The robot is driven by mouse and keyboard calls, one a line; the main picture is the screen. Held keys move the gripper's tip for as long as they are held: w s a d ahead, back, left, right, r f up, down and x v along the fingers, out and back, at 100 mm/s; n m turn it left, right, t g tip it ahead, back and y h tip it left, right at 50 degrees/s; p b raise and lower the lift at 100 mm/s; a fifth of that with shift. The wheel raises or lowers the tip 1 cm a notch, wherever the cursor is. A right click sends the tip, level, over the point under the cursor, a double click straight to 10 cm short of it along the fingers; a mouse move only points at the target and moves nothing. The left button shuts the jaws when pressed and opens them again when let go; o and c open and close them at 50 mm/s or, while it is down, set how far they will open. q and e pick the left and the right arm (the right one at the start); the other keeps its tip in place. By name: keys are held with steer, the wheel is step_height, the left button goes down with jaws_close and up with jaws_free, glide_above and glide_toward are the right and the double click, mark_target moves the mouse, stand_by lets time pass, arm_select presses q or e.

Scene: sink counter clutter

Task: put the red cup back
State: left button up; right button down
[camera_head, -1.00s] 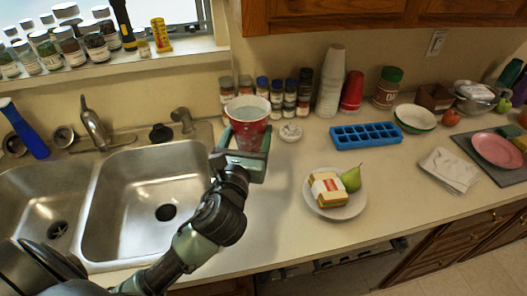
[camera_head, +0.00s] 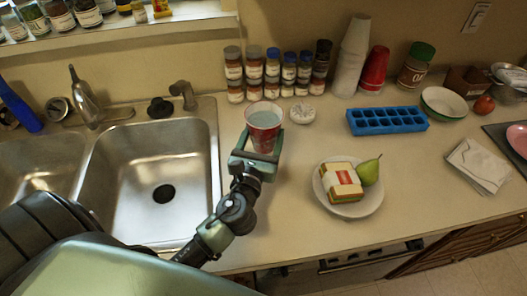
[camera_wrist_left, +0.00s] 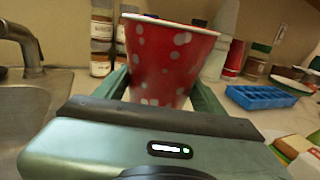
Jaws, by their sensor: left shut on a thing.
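The red cup (camera_head: 264,128) with pale dots is upright between the fingers of my left gripper (camera_head: 256,153), just right of the sink. It looks filled with something clear or pale. In the left wrist view the red cup (camera_wrist_left: 165,62) fills the middle, with a finger on each side. I cannot tell whether its base touches the counter. A red stack of cups (camera_head: 375,69) stands upside down at the back, beside a taller white cup stack (camera_head: 351,58). My right gripper is not in view.
Spice jars (camera_head: 272,70) line the wall behind the cup, with a small white round item (camera_head: 302,114) in front. A blue ice tray (camera_head: 387,120) and a plate with sandwich and pear (camera_head: 350,207) lie to the right. The sink (camera_head: 150,180) is left. Counter between cup and plate is clear.

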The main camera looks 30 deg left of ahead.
arm_select(q)
steer(key=shift+f, duration=0.5)
steer(key=shift+s+f, duration=0.1)
steer(key=shift+f, duration=0.2)
step_height(320, 180, down, 3)
steer(key=shift+r+b, duration=0.15)
steer(key=shift+b, duration=0.6)
steer(key=shift+f, duration=0.5)
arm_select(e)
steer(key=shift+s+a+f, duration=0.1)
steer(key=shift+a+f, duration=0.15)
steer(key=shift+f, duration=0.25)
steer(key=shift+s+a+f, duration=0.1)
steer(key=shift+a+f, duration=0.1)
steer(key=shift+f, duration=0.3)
arm_select(q)
steer(key=shift+f, duration=0.15)
steer(key=o, duration=1.3)
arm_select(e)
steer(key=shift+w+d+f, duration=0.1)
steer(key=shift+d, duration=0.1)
